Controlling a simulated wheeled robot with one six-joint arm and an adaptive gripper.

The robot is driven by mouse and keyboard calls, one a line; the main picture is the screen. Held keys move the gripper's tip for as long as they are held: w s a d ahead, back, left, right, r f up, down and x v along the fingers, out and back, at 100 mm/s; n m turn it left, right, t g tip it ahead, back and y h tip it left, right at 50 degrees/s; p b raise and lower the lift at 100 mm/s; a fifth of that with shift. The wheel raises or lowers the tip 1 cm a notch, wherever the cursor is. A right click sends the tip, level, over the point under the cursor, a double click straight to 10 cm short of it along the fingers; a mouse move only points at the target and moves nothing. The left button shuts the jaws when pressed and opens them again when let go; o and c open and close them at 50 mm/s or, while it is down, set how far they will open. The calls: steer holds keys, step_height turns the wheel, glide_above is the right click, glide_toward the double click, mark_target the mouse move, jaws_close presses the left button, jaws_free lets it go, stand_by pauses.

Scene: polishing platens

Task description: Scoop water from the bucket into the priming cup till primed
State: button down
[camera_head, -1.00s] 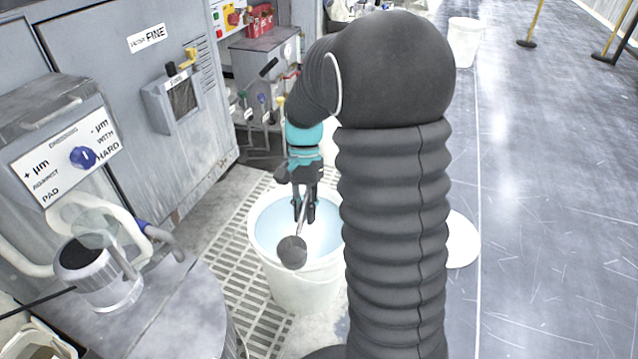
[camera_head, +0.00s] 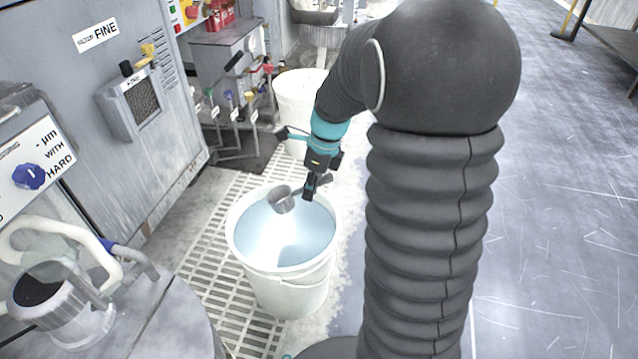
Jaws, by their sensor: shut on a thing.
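The white bucket (camera_head: 290,292) stands on the floor grating, with pale blue water (camera_head: 300,244) in it. My gripper (camera_head: 309,194) is above the bucket's far right rim, shut on the handle of a grey metal scoop (camera_head: 282,201). The scoop's bowl is over the back part of the bucket, near the water; I cannot tell whether it touches the water or holds any. The handle is mostly hidden by the gripper. A metal cup with a dark opening (camera_head: 38,285), which looks like the priming cup, is at the lower left beside curved pipes.
A second white bucket (camera_head: 298,95) stands behind. A grey cabinet (camera_head: 75,95) and a control panel (camera_head: 42,172) flank the left. Small valves with coloured handles (camera_head: 230,98) are behind the grating. Open floor (camera_head: 550,230) lies on the right.

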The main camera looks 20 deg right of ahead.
mark_target(298, 188)
steer(key=g+h, duration=0.1)
steer(key=w+a+f+h+p, duration=0.1)
steer(key=a+f+g+h, duration=0.1)
steer(key=shift+w+a+g+h, duration=0.25)
steer(key=shift+w+g+h, duration=0.05)
steer(key=shift+h, duration=0.1)
steer(key=shift+f, duration=0.65)
steer(key=w+b+x, duration=0.1)
steer(key=b+x, duration=0.4)
steer(key=x, duration=0.2)
steer(key=shift+w+a+f+b, duration=0.15)
steer(key=shift+a+f+b, duration=0.15)
steer(key=shift+f, duration=0.2)
